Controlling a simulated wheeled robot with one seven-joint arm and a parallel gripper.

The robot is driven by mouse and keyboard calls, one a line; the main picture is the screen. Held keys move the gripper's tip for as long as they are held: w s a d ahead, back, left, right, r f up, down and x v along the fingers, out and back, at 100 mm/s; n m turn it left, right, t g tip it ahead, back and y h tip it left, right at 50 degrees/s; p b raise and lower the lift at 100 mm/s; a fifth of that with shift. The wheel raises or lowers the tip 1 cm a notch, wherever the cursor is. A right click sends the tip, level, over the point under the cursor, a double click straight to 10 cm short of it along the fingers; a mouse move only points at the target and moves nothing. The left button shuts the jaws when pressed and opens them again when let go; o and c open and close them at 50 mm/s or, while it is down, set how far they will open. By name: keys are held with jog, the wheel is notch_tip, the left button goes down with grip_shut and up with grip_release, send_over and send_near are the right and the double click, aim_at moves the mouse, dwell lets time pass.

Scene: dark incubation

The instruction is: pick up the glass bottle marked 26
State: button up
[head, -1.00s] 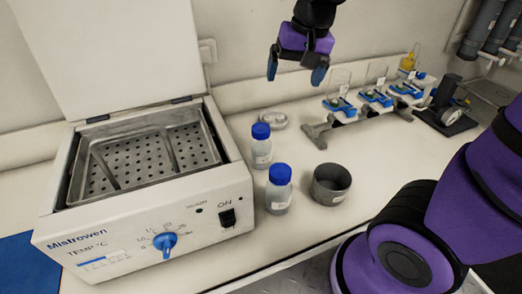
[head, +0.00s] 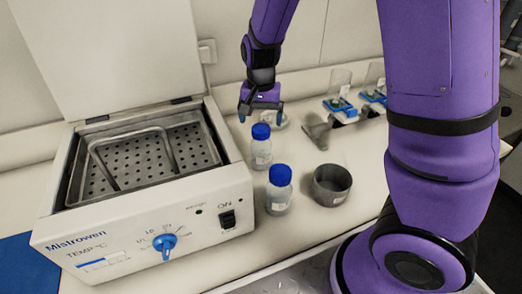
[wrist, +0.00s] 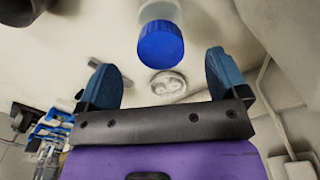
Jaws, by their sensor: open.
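Two clear bottles with blue caps stand on the bench in the head view: a farther one (head: 261,153) and a nearer one (head: 279,196). Their labels are too small to read, so I cannot tell which is marked 26. My gripper (head: 261,113) is open and empty, pointing down just behind and above the farther bottle's cap. In the wrist view one blue-capped bottle (wrist: 160,40) lies ahead of the open fingers (wrist: 160,68), roughly centred between them and not gripped.
A water bath (head: 150,225) with its lid up stands at left, close to the bottles. A dark grey pot (head: 332,185) is right of the nearer bottle. A small round dish (wrist: 168,82) lies behind. A rack with blue holders (head: 340,106) is partly hidden by my arm.

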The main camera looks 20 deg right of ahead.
aim_at(261, 129)
jog(key=shift+w+f, duration=0.15)
jog(key=shift+f, duration=3.65)
jog(key=shift+c, duration=0.4)
jog(key=c, duration=1.5)
jog(key=shift+r, duration=0.1)
